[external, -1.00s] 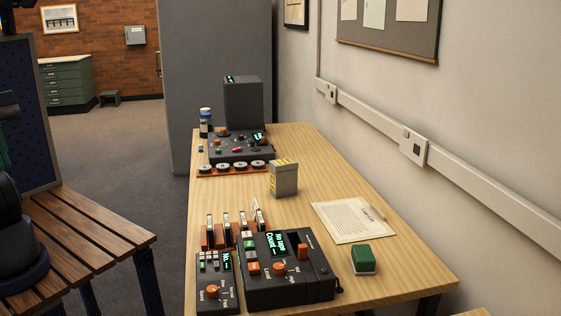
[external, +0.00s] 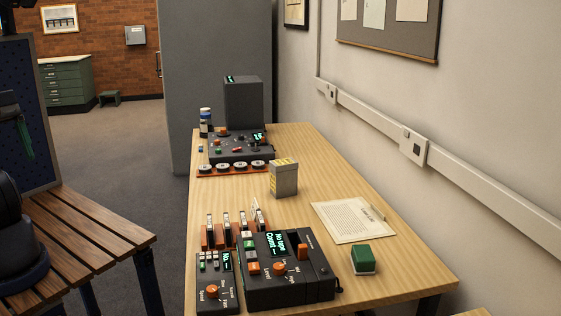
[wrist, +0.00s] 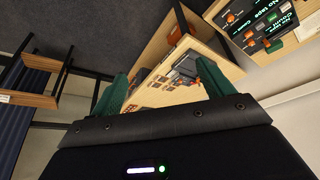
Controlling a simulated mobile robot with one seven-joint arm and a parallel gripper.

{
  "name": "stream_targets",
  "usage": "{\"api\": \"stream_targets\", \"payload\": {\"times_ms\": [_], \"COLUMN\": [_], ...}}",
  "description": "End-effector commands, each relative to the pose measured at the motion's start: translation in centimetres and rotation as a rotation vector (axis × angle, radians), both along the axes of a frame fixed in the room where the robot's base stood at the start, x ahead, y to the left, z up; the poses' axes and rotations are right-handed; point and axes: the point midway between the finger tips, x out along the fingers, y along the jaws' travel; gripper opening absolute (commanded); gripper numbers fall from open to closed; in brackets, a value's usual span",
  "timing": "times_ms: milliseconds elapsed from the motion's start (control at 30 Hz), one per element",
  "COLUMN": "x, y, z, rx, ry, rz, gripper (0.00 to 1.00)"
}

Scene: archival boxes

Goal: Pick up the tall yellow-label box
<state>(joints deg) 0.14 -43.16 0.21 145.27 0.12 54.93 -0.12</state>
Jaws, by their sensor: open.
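A small upright grey box with yellow labels (external: 284,181) stands on the middle of the light wood table (external: 325,170), apart from the things around it. I cannot clearly make it out in the wrist view. My gripper (external: 25,140) is at the far left edge of the external view, only partly visible, with green fingers hanging down. It is well to the left of the box and off the table. In the wrist view my gripper (wrist: 160,75) has its two green fingers spread apart with nothing held between them.
A control panel (external: 285,268) and a smaller keypad box (external: 213,285) stand at the near end. A green block (external: 363,259) and a paper sheet (external: 348,220) lie right. A tall dark unit (external: 243,103) stands behind. A slatted bench (external: 85,240) is left.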

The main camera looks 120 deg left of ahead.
Motion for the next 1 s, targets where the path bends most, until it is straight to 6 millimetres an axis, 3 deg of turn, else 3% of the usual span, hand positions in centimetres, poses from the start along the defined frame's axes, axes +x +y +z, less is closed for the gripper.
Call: {"api": "stream_targets", "payload": {"times_ms": [167,467,767,1000], "x": [1.9,8.9,15.7,20.1], "y": [1.1,6.3,14.0,21.9], "z": [1.1,4.5,6.3,6.3], "rx": [0.001,-0.002,-0.011,-0.023], "ry": [0.014,0.063,0.11,0.147], "rz": [0.034,0.156,0.279,0.378], "gripper": [0.8,0.8,0.8,0.8]}}
